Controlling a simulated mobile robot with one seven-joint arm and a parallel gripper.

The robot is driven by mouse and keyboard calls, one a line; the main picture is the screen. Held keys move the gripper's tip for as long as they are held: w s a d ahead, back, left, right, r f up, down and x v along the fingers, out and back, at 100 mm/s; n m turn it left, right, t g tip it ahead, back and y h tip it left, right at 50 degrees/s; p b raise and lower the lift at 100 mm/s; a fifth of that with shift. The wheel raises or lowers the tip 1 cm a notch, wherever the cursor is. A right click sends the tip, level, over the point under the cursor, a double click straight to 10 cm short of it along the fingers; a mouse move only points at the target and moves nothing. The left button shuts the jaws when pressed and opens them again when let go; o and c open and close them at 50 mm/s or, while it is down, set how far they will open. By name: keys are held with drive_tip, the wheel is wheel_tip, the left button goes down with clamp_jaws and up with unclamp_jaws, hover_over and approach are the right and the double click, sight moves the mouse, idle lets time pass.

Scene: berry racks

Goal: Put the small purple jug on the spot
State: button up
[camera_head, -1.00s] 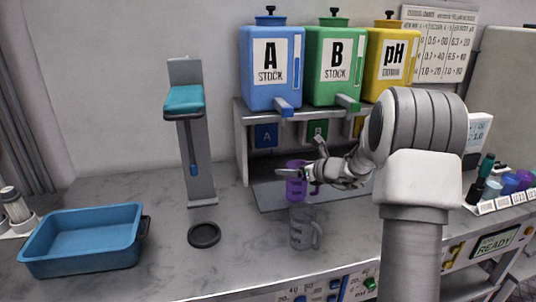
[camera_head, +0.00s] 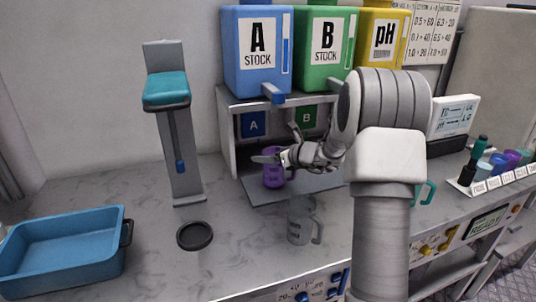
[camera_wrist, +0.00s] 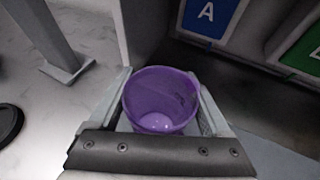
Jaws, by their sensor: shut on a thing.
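The small purple jug (camera_head: 273,178) is in front of the blue A panel, over the dark mat under the stock tanks. I cannot tell whether its base touches the mat. My gripper (camera_head: 268,159) is shut on it near its top. In the wrist view the jug (camera_wrist: 160,107) is upright and looks empty, with one finger on each side. A flat black round disc (camera_head: 194,236) lies on the bench to the left of the jug, apart from it. It is partly in the wrist view (camera_wrist: 8,122).
A clear grey jug (camera_head: 301,225) stands just in front of the purple one. A teal-topped stand (camera_head: 182,150) and a blue tray (camera_head: 65,245) are to the left. The shelf post (camera_head: 226,135) and blue tank's spout (camera_head: 273,92) are close. Bench around the disc is clear.

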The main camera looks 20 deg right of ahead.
drive_tip(key=shift+f+b, duration=0.35)
drive_tip(key=shift+f, duration=0.2)
idle(0.4)
drive_tip(key=o, duration=1.2)
drive_tip(key=shift+c, duration=0.2)
drive_tip(key=p+v, duration=0.2)
drive_tip(key=v, duration=1.5)
drive_tip(key=shift+s+d, duration=0.15)
drive_tip(key=shift+r, duration=0.1)
